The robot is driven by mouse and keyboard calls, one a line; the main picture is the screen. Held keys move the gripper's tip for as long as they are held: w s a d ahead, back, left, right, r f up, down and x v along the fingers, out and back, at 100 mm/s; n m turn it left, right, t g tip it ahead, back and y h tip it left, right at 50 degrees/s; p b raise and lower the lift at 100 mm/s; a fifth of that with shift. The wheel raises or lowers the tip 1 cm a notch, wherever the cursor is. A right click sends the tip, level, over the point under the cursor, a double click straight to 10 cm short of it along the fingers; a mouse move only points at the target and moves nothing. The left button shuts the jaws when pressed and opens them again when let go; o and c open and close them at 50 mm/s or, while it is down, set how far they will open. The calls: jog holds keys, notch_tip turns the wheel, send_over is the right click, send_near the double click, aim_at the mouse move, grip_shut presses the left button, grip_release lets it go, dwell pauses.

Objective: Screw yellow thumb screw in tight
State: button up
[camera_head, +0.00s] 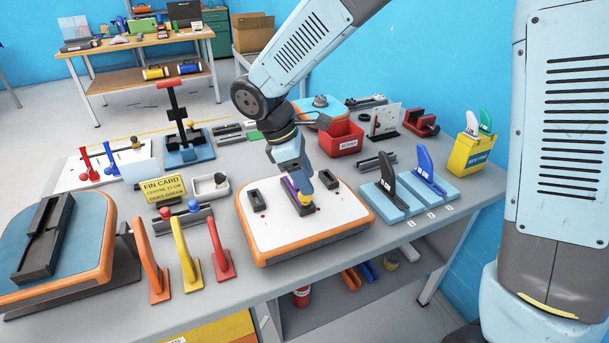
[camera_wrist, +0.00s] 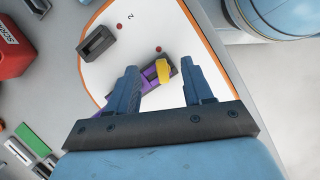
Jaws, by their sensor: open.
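The yellow thumb screw (camera_head: 306,197) sits at the dark fin box (camera_head: 304,209) on the white, orange-edged board (camera_head: 345,208). A purple fin (camera_head: 290,186) is at that box, partly hidden by my gripper. In the wrist view, the yellow thumb screw (camera_wrist: 163,70) shows between the fingertips, beside the purple fin (camera_wrist: 149,78). My gripper (camera_head: 301,188) is open above the box, and its blue fingers (camera_wrist: 158,66) lie to either side of the screw in that view. I cannot tell whether they touch it, or how deep the screw sits.
A second dark box (camera_head: 257,201) is at the board's left. A red bin (camera_head: 342,139) is behind the board, and a yellow container (camera_head: 473,153) at far right.

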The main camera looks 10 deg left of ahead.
aim_at(305, 201)
jog(key=shift+f, duration=0.1)
jog(key=shift+f, duration=2.5)
jog(key=shift+s, duration=0.1)
jog(key=shift+s+f, duration=0.1)
jog(key=shift+f, duration=0.1)
jog(key=c, duration=0.9)
jog(key=o, duration=0.5)
grip_shut()
jog(key=m+g, duration=0.1)
jog(key=m, duration=0.2)
jog(key=shift+d+m, duration=0.1)
jog(key=shift+m, duration=0.2)
